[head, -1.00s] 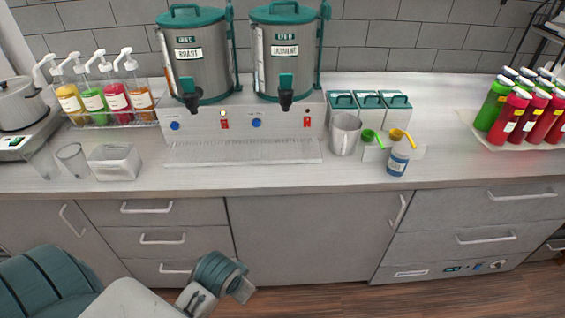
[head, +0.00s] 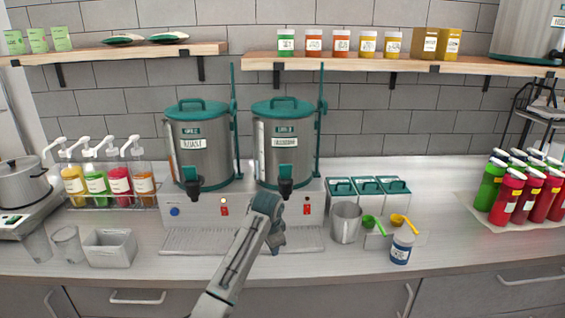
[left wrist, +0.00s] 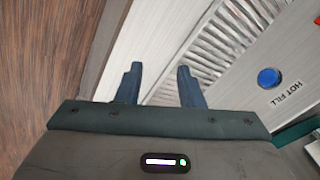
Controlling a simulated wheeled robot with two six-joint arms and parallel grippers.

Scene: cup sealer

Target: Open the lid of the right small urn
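The right small urn (head: 283,150) is a grey steel cylinder with a white label and a black tap. Its teal lid (head: 283,107) with a handle is shut on top. A similar left urn (head: 203,150) stands beside it with its teal lid (head: 196,110) shut. My left gripper (head: 277,246) is in front of and below the right urn, over the drip tray area, touching neither urn. In the left wrist view its two fingers (left wrist: 159,84) are apart with nothing between them. My right gripper is not in view.
The urns stand on a base with a drip tray (head: 190,241). A teal post (head: 321,140) rises beside the right urn. A wooden shelf (head: 360,64) with jars hangs above. A metal pitcher (head: 346,223) and teal-lidded boxes (head: 370,188) stand to the right.

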